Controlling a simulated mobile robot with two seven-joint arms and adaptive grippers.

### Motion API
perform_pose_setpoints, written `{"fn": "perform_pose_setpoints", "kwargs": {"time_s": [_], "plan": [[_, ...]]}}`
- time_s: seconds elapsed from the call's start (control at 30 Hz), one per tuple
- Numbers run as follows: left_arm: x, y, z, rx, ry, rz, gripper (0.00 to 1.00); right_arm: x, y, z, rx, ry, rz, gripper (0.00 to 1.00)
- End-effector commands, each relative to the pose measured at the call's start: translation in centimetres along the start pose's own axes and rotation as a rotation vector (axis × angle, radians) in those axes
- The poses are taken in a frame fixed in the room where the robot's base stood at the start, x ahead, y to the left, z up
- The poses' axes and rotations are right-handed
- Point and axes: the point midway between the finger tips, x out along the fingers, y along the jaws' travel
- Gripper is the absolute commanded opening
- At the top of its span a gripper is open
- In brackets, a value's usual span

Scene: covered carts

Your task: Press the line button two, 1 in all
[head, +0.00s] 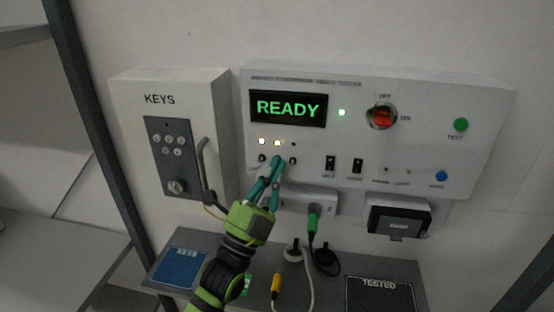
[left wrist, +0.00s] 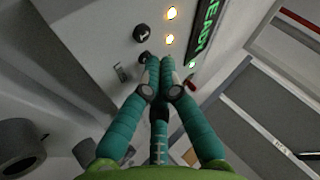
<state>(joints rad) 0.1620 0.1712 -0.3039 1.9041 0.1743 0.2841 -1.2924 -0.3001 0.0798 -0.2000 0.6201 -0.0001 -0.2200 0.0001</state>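The control panel (head: 420,100) on the wall has a display (head: 288,108) reading READY in green. Below it are two lit lamps (head: 262,141) and a dark one, with a row of small dark buttons underneath. The left button (head: 262,158) and right button (head: 293,161) show; the middle one is hidden behind my fingertips. My left gripper (head: 277,160) has its teal fingers together at the middle of that row. In the left wrist view, button 1 (left wrist: 142,33) is clear, and the neighbouring button (left wrist: 144,57) is partly covered by the fingertips. Contact cannot be told. My right gripper is not in view.
A KEYS cabinet (head: 213,95) with a keypad and handle is left of the panel. A red rotary switch (head: 381,115), green TEST button (head: 460,125) and blue button (head: 441,176) are to the right. Cables with a green plug (head: 313,215) hang above the shelf, with a TESTED tray (head: 350,282).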

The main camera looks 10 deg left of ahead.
Motion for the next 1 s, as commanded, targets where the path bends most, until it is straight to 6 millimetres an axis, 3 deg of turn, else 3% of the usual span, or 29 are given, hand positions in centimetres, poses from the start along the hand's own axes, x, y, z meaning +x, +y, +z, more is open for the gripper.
{"fn": "perform_pose_setpoints", "kwargs": {"time_s": [0.8,1.0], "plan": [[-1.1,-0.8,-0.8,-0.001,0.0,0.0,0.0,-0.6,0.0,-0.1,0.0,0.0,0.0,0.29],[-2.3,-1.7,-1.6,-0.001,-0.002,0.002,0.0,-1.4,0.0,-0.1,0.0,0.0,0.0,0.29]]}}
